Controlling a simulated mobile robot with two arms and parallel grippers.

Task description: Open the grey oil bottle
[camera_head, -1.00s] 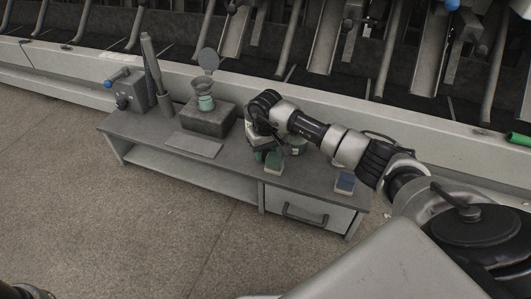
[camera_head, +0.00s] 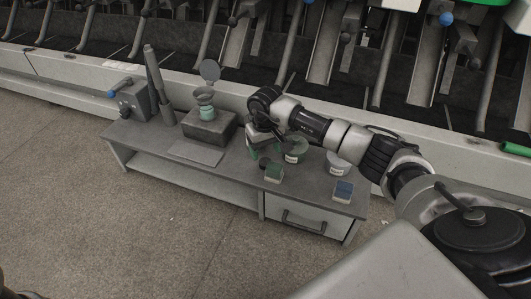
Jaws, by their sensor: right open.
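My right arm reaches in from the right over the grey bench (camera_head: 215,172). My right gripper (camera_head: 256,141) is open and points down above the bench, just left of a round green-and-grey tin (camera_head: 295,149). Something greenish shows in part at the gripper's fingers; I cannot tell whether it touches them. I cannot make out a grey oil bottle for certain; the wrist and gripper hide part of the bench top there. My left gripper is not in view; only a dark sliver shows at the lower left edge.
A grey box (camera_head: 208,128) carries a green-and-grey vessel (camera_head: 205,105). The winder stands behind. Floor in front is clear.

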